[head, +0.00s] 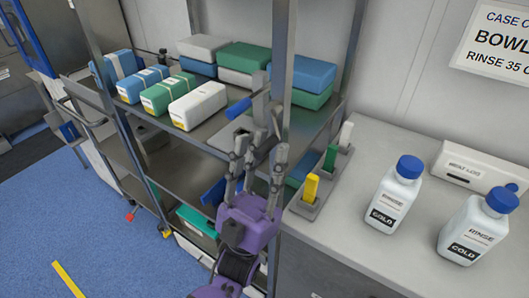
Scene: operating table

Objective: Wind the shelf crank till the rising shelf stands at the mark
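My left gripper (259,150), with a purple body and grey fingers, is in front of the steel rack's near post. Its fingers point up and stand apart, so it looks open. Just above the fingertips is a crank-like part with a blue handle (238,108) and grey metal pieces beside the post. I cannot tell whether the fingers touch it. The rack's upper shelf (208,133) carries wrapped packs; I cannot tell for sure that it is the rising shelf. No height mark can be made out. My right gripper is not in view.
A grey counter (345,235) at the right holds two blue-capped bottles (395,195) (478,228), a white box (470,170) and a holder with yellow (311,187), green and white upright pieces. The rack's posts stand close around my gripper. Blue floor (70,220) is open at the left.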

